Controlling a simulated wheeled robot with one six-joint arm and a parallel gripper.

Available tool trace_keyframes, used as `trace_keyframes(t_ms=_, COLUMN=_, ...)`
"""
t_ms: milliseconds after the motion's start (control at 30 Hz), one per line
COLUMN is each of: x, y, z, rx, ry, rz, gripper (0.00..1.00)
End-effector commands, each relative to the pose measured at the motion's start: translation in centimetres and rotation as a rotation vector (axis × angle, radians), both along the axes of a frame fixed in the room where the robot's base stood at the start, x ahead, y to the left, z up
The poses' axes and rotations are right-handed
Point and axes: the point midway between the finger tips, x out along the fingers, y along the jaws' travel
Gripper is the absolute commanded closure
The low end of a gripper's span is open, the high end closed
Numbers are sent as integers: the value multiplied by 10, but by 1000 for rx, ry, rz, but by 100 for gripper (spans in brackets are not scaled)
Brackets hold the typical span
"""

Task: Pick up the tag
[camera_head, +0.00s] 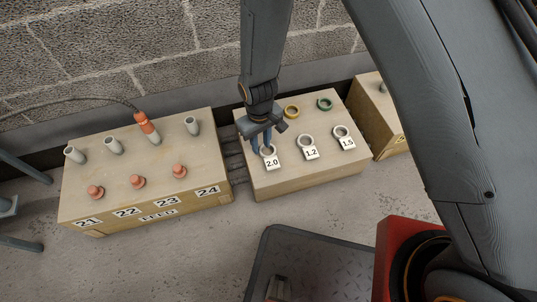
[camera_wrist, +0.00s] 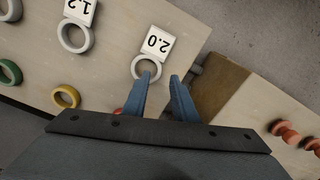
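Several white tags, each a ring with a square label, lie on the right wooden box. They read 2.0 (camera_head: 272,163), 1.2 (camera_head: 311,153) and 1.5 (camera_head: 347,144). My gripper (camera_head: 261,149) is above the box at the 2.0 tag. In the wrist view, my gripper (camera_wrist: 162,77) has two blue fingers spread apart with nothing between them. The left fingertip overlaps the lower edge of the ring of the 2.0 tag (camera_wrist: 157,43) in that view; I cannot tell whether they touch. The 1.2 tag (camera_wrist: 75,37) lies to the left there.
A yellow ring (camera_head: 291,112) and a green ring (camera_head: 324,104) lie behind the tags. The left wooden box (camera_head: 150,168), labelled 21 to 24, carries grey stubs, orange caps and an orange-tipped cable (camera_head: 147,127). A block wall stands behind. Another box (camera_head: 384,141) is at right.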

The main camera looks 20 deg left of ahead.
Motion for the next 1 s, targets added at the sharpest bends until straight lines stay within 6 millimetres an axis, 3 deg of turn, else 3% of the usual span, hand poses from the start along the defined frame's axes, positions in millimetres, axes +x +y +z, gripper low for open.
trace_keyframes(t_ms=367, x=3, y=-1, z=-46, rx=-1, ry=1, rz=0, gripper=75)
trace_keyframes(t_ms=633, x=2, y=-1, z=-47, rx=0, ry=0, rz=0, gripper=75)
trace_keyframes(t_ms=800, x=2, y=-1, z=-47, rx=0, ry=0, rz=-1, gripper=100)
trace_keyframes(t_ms=1000, x=3, y=-1, z=-47, rx=0, ry=0, rz=-1, gripper=100)
